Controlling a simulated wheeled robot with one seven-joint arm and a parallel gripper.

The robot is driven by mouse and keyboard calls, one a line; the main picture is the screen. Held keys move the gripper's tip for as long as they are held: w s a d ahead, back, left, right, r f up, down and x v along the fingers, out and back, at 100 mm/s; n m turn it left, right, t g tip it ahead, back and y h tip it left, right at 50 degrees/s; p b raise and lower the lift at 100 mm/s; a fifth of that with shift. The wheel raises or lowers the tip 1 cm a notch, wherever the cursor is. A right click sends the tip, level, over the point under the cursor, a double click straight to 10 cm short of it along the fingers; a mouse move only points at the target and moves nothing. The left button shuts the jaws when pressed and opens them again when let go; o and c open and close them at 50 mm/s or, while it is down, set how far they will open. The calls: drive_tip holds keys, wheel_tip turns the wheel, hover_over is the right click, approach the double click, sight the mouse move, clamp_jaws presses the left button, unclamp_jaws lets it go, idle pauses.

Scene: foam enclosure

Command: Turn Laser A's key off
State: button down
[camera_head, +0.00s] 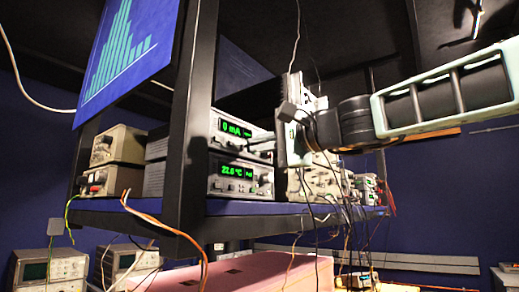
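A grey instrument with a green "0 mA" display (238,129) stands on the shelf, on top of a second one with a green "22.6 °C" display (241,171). Both fronts carry small knobs. I cannot make out which knob is a key, or a label reading Laser A. My gripper (268,147) is at the right side of the upper instrument's front, pointing left toward its lower right controls. Its fingertips are small and dark here, so I cannot tell whether they touch anything or are open. My wrist hides what lies behind it.
A dark shelf post (189,100) stands left of the instruments. More instruments (318,180) with hanging cables are on the shelf at the right. A blue screen with a bar graph (128,45) hangs upper left. A pink enclosure (240,272) lies below the shelf.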

drive_tip(key=n+b, duration=0.4)
drive_tip(key=b, duration=0.1)
drive_tip(key=shift+f, duration=0.4)
drive_tip(key=n+b, duration=0.4)
drive_tip(key=shift+n, duration=0.3)
drive_tip(key=n+b, duration=0.3)
drive_tip(key=n, duration=0.1)
drive_tip(key=shift+r, duration=0.1)
drive_tip(key=shift+n+b, duration=0.6)
drive_tip(key=shift+n, duration=1.5)
drive_tip(key=c, duration=1.6)
unclamp_jaws()
drive_tip(key=shift+r, duration=0.15)
drive_tip(key=shift+r, duration=0.1)
